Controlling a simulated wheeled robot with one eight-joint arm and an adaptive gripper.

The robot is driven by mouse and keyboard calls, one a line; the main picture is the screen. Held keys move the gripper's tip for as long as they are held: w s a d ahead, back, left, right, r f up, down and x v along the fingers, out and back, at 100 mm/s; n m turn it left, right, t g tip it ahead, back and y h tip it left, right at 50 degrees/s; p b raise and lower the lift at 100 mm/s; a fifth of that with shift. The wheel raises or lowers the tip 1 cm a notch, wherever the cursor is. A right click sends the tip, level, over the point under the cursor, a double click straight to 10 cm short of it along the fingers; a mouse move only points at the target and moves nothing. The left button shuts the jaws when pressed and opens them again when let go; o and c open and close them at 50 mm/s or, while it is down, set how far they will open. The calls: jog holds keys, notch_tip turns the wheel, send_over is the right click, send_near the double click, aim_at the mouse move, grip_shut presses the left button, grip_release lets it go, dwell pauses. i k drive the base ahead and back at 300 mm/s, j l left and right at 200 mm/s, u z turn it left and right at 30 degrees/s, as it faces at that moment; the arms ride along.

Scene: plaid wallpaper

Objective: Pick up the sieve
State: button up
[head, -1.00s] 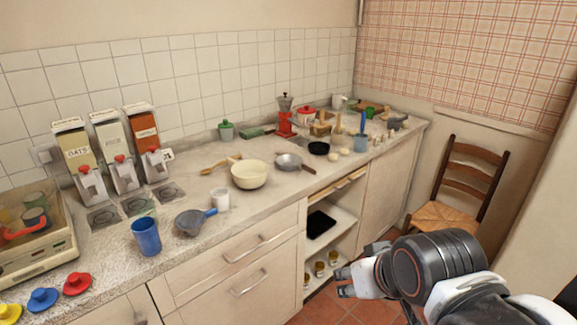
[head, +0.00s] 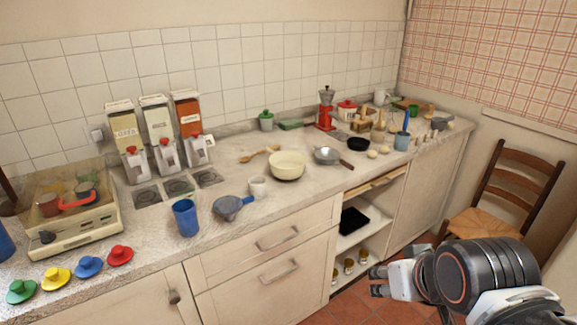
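A grey sieve with a blue handle (head: 227,207) lies on the counter near its front edge, right of a blue cup (head: 185,217). A second grey round pan-like thing with a dark handle (head: 328,156) lies farther back; I cannot tell if it is also a sieve. My gripper (head: 376,281) is in front of the cabinets at the lower right, below counter height. Its fingertips look apart with nothing between them. It is well away from both things.
A cream bowl (head: 287,166) and a white cup (head: 258,186) stand behind the blue-handled sieve. Dispensers (head: 160,135) line the wall, and a scale-like box (head: 75,216) stands left. A chair (head: 490,200) stands right.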

aim_at(326, 156)
jog(key=i+j+z, duration=0.15)
jog(key=i, duration=1)
